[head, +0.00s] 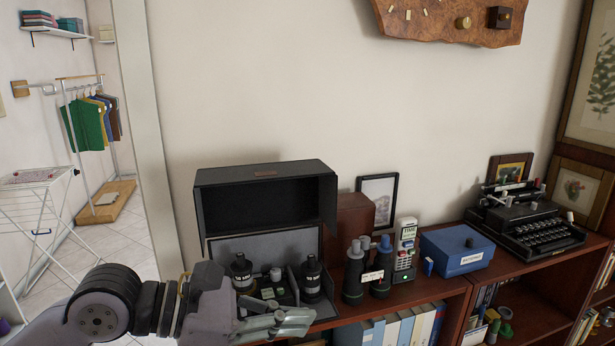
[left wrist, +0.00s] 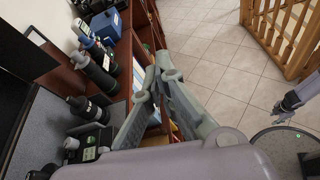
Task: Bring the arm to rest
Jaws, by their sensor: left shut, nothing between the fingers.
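My left arm comes in from the lower left of the head view. Its gripper (head: 300,322) is shut and empty, in front of the open black case (head: 265,172) and near the shelf's front edge. In the left wrist view the left gripper's fingers (left wrist: 160,72) meet at the tips, with nothing between them. What looks like my right gripper (left wrist: 284,104) shows small at the right edge of that view, over the floor; its fingers are too small to read.
The case holds dark bottles (head: 311,278). Binoculars (head: 367,270), a handset (head: 405,250), a blue box (head: 457,250) and a typewriter (head: 525,220) stand along the bookcase top (head: 510,268). A wooden railing (left wrist: 285,30) stands beyond open tiled floor (left wrist: 215,60).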

